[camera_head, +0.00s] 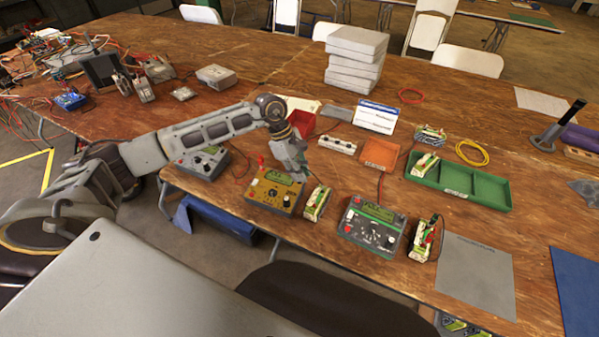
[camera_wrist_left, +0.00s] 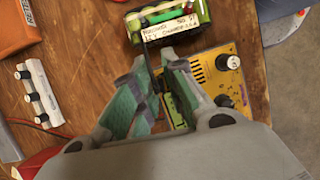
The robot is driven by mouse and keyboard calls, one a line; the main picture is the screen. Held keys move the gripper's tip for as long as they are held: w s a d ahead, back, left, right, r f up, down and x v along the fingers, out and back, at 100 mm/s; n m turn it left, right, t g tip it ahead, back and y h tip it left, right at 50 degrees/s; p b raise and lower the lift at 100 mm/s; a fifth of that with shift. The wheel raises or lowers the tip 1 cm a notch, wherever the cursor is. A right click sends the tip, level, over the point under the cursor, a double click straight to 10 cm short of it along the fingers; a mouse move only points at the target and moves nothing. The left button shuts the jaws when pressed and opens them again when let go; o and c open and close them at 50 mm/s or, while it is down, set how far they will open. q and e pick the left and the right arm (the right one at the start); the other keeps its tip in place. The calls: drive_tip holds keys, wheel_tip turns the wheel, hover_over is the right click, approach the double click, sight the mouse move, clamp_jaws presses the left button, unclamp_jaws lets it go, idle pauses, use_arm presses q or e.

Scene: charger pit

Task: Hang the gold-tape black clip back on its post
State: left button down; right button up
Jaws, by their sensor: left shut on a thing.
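My left gripper (camera_head: 301,172) is low over the right back corner of the gold-yellow charger (camera_head: 270,196). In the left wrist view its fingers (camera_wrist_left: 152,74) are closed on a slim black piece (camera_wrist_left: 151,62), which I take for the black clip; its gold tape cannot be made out. The black piece reaches toward a green battery pack (camera_wrist_left: 170,22) with a white label. That pack (camera_head: 317,204) stands right of the gold charger in the head view. A red clip or knob (camera_head: 261,161) shows at the charger's back left corner. I cannot tell which post belongs to the black clip.
A grey-green charger (camera_head: 372,226) and another battery pack (camera_head: 422,240) stand to the right. Behind are an orange tray (camera_head: 380,154), a white strip with knobs (camera_head: 337,145) and a green divided tray (camera_head: 480,190). A grey mat (camera_head: 476,275) lies bare at the right.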

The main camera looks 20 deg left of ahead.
use_arm(q)
drive_tip(key=c, duration=1.4)
unclamp_jaws()
drive_tip(key=shift+o, duration=0.3)
drive_tip(key=shift+o, duration=0.9)
drive_tip(key=shift+r, duration=0.15)
drive_tip(key=shift+r+p, duration=1.6)
drive_tip(key=shift+r, duration=2.05)
